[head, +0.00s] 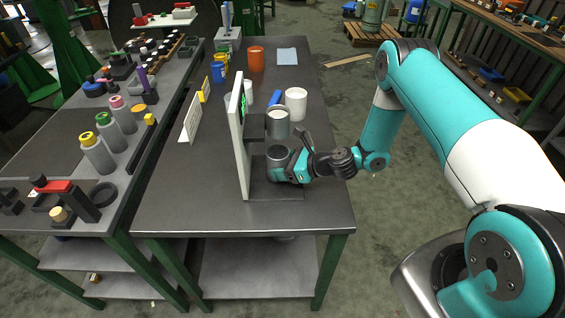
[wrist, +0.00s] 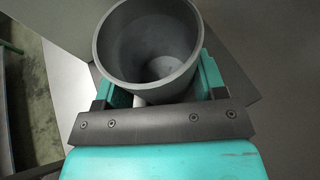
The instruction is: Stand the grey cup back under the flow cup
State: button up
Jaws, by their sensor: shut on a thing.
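The grey cup (head: 277,154) is upright between the jaws of my gripper (head: 291,171), beside the white upright panel of the stand (head: 242,150). In the wrist view the grey cup (wrist: 150,45) opens toward the camera and looks empty, with a teal jaw on each side. A silver cup (head: 277,122), seemingly the flow cup, shows just above the grey cup in the head view, by the stand's dark bracket (head: 255,127). I cannot tell whether the grey cup's bottom touches the stand's base plate (head: 272,194).
Behind the stand are a white cup (head: 296,102), a blue item (head: 274,98), an orange cup (head: 256,59) and a blue cloth (head: 287,57). A white sign (head: 190,119) stands left of the stand. The table's front (head: 190,213) is clear. Bottles (head: 98,153) line the left bench.

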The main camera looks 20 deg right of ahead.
jog(key=shift+f, duration=0.1)
jog(key=shift+f, duration=0.15)
jog(key=o, duration=1)
